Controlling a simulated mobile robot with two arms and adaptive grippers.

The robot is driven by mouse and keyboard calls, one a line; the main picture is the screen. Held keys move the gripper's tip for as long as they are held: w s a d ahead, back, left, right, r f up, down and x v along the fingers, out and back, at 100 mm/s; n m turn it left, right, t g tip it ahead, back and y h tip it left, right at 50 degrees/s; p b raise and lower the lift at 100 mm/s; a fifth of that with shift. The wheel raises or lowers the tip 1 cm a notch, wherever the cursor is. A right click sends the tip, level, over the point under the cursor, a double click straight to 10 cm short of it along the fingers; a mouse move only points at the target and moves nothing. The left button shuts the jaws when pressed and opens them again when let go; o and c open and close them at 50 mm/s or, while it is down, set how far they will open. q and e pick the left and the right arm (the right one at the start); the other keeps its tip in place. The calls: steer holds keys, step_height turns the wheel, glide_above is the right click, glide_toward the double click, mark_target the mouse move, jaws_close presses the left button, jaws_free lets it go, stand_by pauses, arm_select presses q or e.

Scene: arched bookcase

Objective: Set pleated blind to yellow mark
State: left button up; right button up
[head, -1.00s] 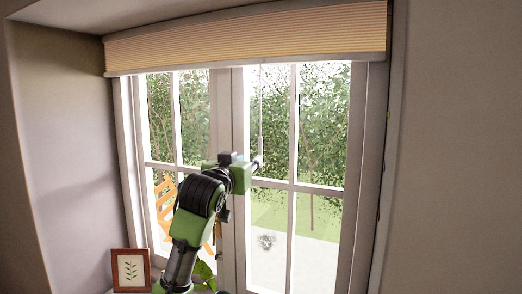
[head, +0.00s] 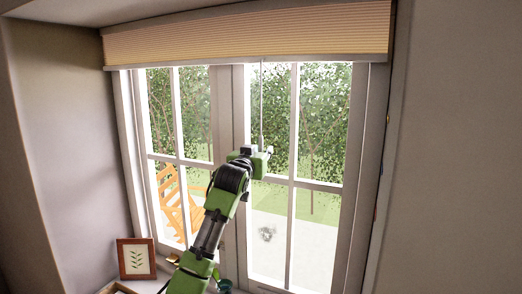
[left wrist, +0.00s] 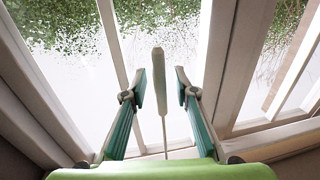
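The pleated blind (head: 240,35) is a tan band gathered at the top of the window, with a pale bottom rail (head: 240,60). A thin pull cord (head: 262,100) hangs from it in front of the window. My left gripper (head: 268,152) is at the cord's lower part. In the left wrist view, a pale cord handle (left wrist: 160,82) stands between the two fingers of my open left gripper (left wrist: 160,88), with gaps on both sides. A tiny yellow mark (head: 388,119) shows on the right window edge. My right gripper is out of view.
A framed leaf picture (head: 136,258) stands on the sill at left, with the corner of a wooden tray or box (head: 118,288) in front of it. Window panes and bars lie just behind my gripper. An orange chair (head: 178,205) is outside.

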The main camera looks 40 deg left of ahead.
arm_select(q)
jaws_close()
step_height(320, 180, down, 14)
steer(key=b, duration=0.8)
steer(key=shift+f+b, duration=0.15)
steer(key=shift+b, duration=0.2)
jaws_free()
steer(key=shift+s, duration=0.1)
steer(key=v, duration=1.2)
